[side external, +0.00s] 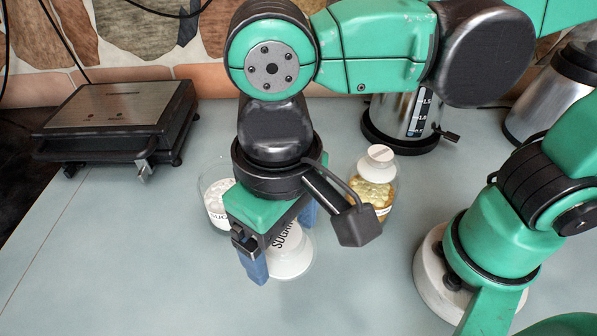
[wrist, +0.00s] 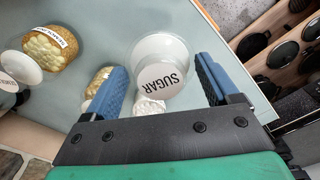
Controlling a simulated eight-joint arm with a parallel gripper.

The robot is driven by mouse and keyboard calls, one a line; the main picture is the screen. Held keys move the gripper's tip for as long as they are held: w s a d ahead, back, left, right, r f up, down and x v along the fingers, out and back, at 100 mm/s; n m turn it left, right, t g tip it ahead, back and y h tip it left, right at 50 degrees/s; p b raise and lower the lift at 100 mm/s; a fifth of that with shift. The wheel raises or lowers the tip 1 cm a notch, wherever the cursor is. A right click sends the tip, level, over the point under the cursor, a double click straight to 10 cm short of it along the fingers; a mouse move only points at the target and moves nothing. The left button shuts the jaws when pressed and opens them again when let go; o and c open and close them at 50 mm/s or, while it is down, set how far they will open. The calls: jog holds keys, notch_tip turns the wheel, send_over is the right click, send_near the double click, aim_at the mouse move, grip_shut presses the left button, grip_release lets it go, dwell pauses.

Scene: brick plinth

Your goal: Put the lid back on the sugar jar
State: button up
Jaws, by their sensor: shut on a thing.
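The white lid (side external: 290,264), with SUGAR printed on it, is between the blue fingers of my gripper (side external: 282,241). The gripper is shut on it. The lid's lettering also shows in the wrist view (wrist: 162,80); its wider part is pale and translucent. I cannot tell how far it is above the counter. The glass sugar jar (side external: 216,207) stands behind and left of the lid in the side view, with white contents and a partly visible label. My gripper covers part of it. White lumps of its contents (wrist: 149,106) show low in the wrist view.
A jar of yellow contents (side external: 372,192) with a white lid stands right of my gripper. A metal-topped appliance (side external: 118,105) sits back left, a steel kettle (side external: 400,118) behind. The front left counter (side external: 130,260) is clear.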

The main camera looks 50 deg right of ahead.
notch_tip(320, 180, up, 6)
jog(key=shift+w+f, duration=0.1)
jog(key=w+d+f+m, duration=0.15)
jog(key=w+m, duration=0.25)
jog(key=w, duration=0.4)
jog(key=w+d+f+m, duration=0.1)
jog(key=w+d+m, duration=0.15)
jog(key=w, duration=0.65)
jog(key=shift+m, duration=0.25)
jog(key=shift+s+a+f, duration=0.15)
jog(key=shift+f, duration=1.25)
jog(key=shift+s+a+f, duration=0.1)
jog(key=shift+s+f, duration=0.05)
jog(key=shift+f, duration=1.25)
jog(key=shift+f, duration=0.15)
jog(key=o, duration=1.1)
